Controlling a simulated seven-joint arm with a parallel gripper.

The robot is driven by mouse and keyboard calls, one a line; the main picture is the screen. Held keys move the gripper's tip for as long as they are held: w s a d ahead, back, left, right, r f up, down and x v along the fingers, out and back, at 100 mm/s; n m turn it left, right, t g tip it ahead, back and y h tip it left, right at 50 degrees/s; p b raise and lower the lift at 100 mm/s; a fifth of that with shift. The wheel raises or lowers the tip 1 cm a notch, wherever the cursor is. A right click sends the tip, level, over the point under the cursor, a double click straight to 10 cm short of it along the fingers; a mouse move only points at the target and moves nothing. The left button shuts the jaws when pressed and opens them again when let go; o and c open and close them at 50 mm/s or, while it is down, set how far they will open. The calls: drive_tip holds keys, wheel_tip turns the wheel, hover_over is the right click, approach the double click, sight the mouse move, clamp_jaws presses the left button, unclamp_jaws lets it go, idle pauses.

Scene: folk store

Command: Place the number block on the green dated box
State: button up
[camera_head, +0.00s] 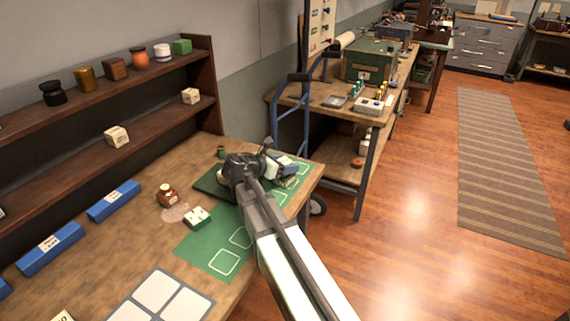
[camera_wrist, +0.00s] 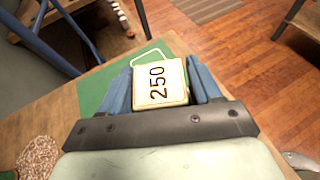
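The number block (camera_wrist: 161,83), cream with a black "250", sits between the two blue fingers of my gripper (camera_wrist: 161,90) in the wrist view, touching or nearly touching both. In the head view my gripper (camera_head: 284,167) is over the far right end of the green mat (camera_head: 205,254); the block is hard to make out there. A small box with a green side and white top (camera_head: 197,217) stands at the mat's left edge. A green box (camera_head: 181,47) is on the top shelf, and a larger labelled one (camera_head: 370,60) is on the bench behind. No date is legible.
A brown jar (camera_head: 168,195) and blue boxes (camera_head: 114,201) stand left of the mat. A dark green flat object (camera_head: 210,185) lies beside my arm. A white-panelled sheet (camera_head: 158,294) is at the front. A blue hand truck (camera_head: 291,115) stands beyond the table.

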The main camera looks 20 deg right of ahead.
drive_tip(key=shift+o, duration=1.3)
drive_tip(key=shift+r, duration=0.2)
drive_tip(key=v, duration=1.2)
